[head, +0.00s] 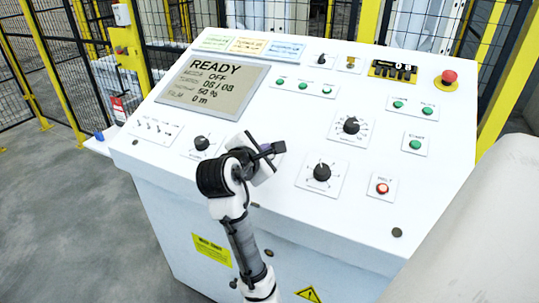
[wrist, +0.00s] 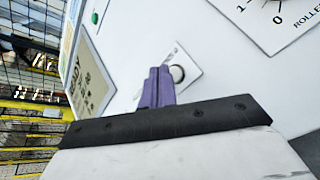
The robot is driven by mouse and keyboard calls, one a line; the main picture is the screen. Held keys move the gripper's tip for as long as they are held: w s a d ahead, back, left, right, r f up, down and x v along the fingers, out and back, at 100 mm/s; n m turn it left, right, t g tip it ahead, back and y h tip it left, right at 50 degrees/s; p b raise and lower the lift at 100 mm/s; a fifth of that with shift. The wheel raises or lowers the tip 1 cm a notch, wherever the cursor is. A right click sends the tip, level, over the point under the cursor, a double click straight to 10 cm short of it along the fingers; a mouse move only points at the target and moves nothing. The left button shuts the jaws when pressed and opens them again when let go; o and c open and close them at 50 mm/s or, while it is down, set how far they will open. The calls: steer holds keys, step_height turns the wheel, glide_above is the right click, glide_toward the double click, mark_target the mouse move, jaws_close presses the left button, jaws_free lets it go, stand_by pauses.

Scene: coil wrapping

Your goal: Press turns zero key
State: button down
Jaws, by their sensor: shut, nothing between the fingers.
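My gripper (head: 277,148) is shut and empty over the middle of the white console panel (head: 293,122), right of the display. In the wrist view its purple fingers (wrist: 158,72) are together, just left of a pale round key (wrist: 177,74) on a small white plate. I cannot read a label there, nor tell whether the fingertips touch the panel. In the head view my wrist hides that key. The display (head: 213,84) reads READY, with turns apparently 08 / 08.
A dark knob (head: 202,143) sits left of my wrist. Knobs (head: 351,126) and (head: 321,172) sit to the right, with green buttons (head: 415,145) beyond. A red emergency stop (head: 449,77) is at the upper right. A fence surrounds the back.

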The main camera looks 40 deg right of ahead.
steer(key=shift+d+f, duration=0.1)
steer(key=shift+f, duration=0.25)
steer(key=shift+w+d+f, duration=0.1)
steer(key=shift+d+f, duration=0.05)
steer(key=shift+f, duration=0.2)
stand_by(0.6)
steer(key=shift+a+r+p, duration=0.3)
steer(key=shift+r+p, duration=0.25)
steer(key=shift+r, duration=0.2)
steer(key=r+p, duration=0.1)
steer(key=a+r+p, duration=0.1)
steer(key=shift+s+r+p, duration=0.3)
steer(key=shift+r, duration=0.05)
steer(key=shift+s+a+r+p, duration=0.1)
steer(key=shift+a+r+p, duration=0.15)
steer(key=shift+r, duration=0.25)
steer(key=shift+s+a+r+p, duration=0.1)
steer(key=shift+a+r, duration=0.1)
steer(key=shift+r, duration=0.25)
